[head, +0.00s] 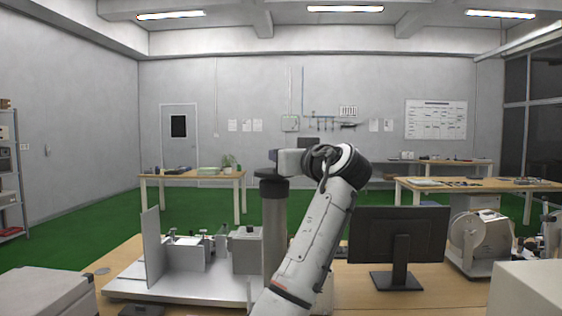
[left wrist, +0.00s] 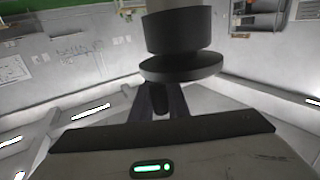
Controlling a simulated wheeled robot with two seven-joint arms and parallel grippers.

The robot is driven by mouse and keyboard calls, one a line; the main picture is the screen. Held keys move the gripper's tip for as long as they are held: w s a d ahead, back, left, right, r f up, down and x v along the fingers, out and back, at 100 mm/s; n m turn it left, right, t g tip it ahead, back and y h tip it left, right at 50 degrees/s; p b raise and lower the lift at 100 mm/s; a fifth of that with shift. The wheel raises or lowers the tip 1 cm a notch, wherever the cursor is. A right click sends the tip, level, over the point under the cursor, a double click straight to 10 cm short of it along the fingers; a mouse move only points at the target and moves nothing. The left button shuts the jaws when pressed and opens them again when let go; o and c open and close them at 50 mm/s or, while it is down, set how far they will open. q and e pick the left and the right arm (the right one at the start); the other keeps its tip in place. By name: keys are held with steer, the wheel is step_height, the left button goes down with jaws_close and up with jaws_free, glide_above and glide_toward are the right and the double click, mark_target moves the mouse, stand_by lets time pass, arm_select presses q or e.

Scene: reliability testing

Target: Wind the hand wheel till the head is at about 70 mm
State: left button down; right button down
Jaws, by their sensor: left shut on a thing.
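A grey column (head: 275,235) stands upright on the bench, topped by a black hand wheel (head: 268,173). The wheel also shows upside down in the left wrist view as a dark disc (left wrist: 182,67) under a thick black collar (left wrist: 180,30). My left gripper (left wrist: 162,102) is shut on a small dark handle (left wrist: 159,93) at the wheel, mostly hidden between the fingers. In the head view my left gripper (head: 277,157) is just above the wheel, side on. No millimetre scale or reading can be made out, and my arm hides part of the machine. My right gripper is not in view.
A metal fixture with an upright plate (head: 152,248) stands left of the column on the bench. A black monitor (head: 398,235) and a grey machine with a round disc (head: 468,230) stand to the right. A grey box (head: 45,293) is at the front left.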

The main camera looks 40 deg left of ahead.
arm_select(q)
steer(key=m+t+h+b, duration=0.2)
steer(key=t, duration=0.1)
steer(key=shift+d+f, duration=0.15)
steer(key=shift+d, duration=0.2)
steer(key=shift+s+d+m+t+h, duration=0.1)
steer(key=shift+d+m+t+h, duration=0.15)
steer(key=shift+m+t+h, duration=0.7)
steer(key=m+h, duration=0.1)
steer(key=m+t+h, duration=0.2)
steer(key=h, duration=0.1)
steer(key=shift+s+d+r+t, duration=0.15)
steer(key=shift+d+r+t, duration=0.1)
steer(key=shift+d, duration=0.1)
steer(key=shift+s+d+m+t+h, duration=0.15)
steer(key=shift+m+t+h, duration=0.25)
steer(key=shift+m+h, duration=0.5)
steer(key=shift+d+h+p, duration=0.1)
steer(key=shift+h+p, duration=0.2)
steer(key=shift+h, duration=0.15)
steer(key=c, duration=1.7)
jaws_free()
